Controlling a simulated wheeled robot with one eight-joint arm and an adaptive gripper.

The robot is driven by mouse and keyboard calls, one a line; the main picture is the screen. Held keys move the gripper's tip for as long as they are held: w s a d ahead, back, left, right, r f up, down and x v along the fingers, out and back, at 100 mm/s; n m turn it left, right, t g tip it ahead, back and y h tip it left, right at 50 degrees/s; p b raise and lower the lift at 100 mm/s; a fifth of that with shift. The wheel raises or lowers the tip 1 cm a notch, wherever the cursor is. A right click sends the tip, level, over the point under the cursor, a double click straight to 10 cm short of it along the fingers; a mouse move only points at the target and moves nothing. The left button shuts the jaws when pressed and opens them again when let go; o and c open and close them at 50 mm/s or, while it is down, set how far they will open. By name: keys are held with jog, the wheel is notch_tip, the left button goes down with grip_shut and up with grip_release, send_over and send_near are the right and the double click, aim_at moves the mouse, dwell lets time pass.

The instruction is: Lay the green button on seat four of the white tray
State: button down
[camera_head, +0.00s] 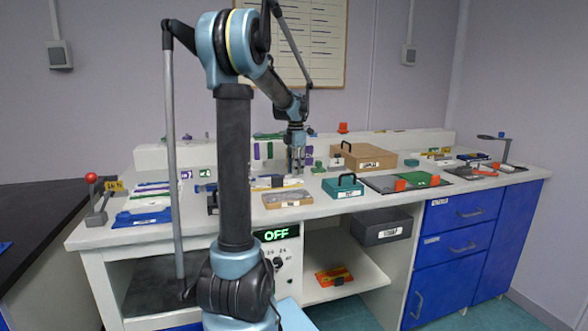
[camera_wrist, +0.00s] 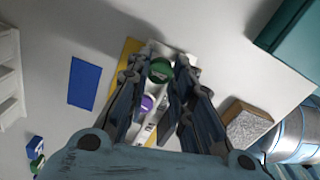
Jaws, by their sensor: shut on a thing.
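The green button (camera_wrist: 160,69), a small round disc, sits between the fingertips of my gripper (camera_wrist: 158,72) in the wrist view. My gripper is shut on it. Beneath it runs a narrow white tray (camera_wrist: 157,48), largely covered by the fingers. A purple button (camera_wrist: 147,103) shows lower between the fingers and seems to lie on the tray. The seat numbers are not readable. In the head view my gripper (camera_head: 296,168) points down over the middle of the bench, and the green button in it is too small to make out.
A yellow strip (camera_wrist: 121,75) and a blue rectangle (camera_wrist: 85,82) lie left of the tray in the wrist view. A red-knobbed lever (camera_head: 92,180) stands far left.

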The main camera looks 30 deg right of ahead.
jog(key=shift+f, duration=0.55)
jog(key=c, duration=1.3)
grip_release()
notch_tip(320, 180, up, 12)
jog(key=shift+w+f, duration=0.1)
